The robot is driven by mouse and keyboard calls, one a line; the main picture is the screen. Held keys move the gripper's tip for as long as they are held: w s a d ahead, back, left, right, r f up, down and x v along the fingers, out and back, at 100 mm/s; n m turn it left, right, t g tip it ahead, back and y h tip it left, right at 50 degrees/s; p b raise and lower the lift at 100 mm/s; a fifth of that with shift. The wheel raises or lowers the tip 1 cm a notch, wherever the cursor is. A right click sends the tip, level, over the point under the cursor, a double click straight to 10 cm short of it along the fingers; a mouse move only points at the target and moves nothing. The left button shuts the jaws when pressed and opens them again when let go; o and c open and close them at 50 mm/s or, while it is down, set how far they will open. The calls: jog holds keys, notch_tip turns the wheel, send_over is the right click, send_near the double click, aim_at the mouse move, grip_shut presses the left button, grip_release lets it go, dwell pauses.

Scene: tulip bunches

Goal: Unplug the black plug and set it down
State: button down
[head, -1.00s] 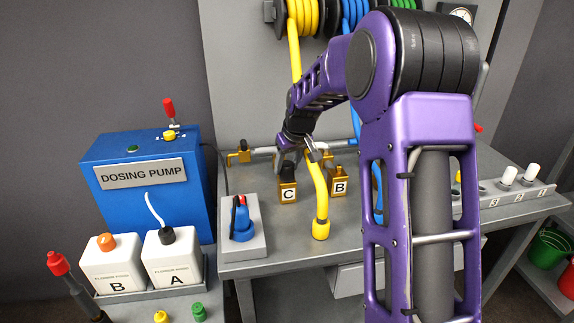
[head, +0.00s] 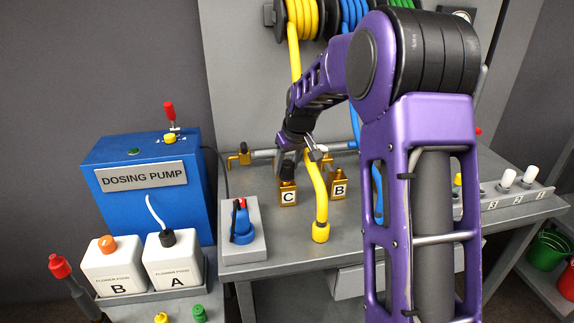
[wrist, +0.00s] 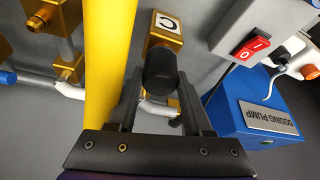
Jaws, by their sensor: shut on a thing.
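The black plug (wrist: 160,72) is a short dark cylinder seated in the end of the brass outlet labelled C (wrist: 166,28). In the head view, the brass outlet C (head: 289,197) stands on the grey bench, with the plug mostly hidden by my fingers. My gripper (wrist: 160,92) is shut on the plug, with one finger on each side of it in the wrist view. It also shows in the head view (head: 292,165) just above outlet C. I see no gap between plug and outlet.
A yellow hose (head: 318,190) runs close beside my gripper, with brass outlet B (head: 338,190) to its right. A grey switch box with a blue plug (head: 243,232) stands at the bench's left front. The blue dosing pump (head: 150,210) is further left. Bare bench (head: 285,245) lies in front.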

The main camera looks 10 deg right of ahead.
aim_at(287, 163)
jog(key=shift+r+p, duration=0.65)
jog(key=shift+r, duration=0.5)
jog(key=shift+r, duration=0.1)
jog(key=shift+r+p, duration=1.4)
jog(key=shift+r, duration=0.5)
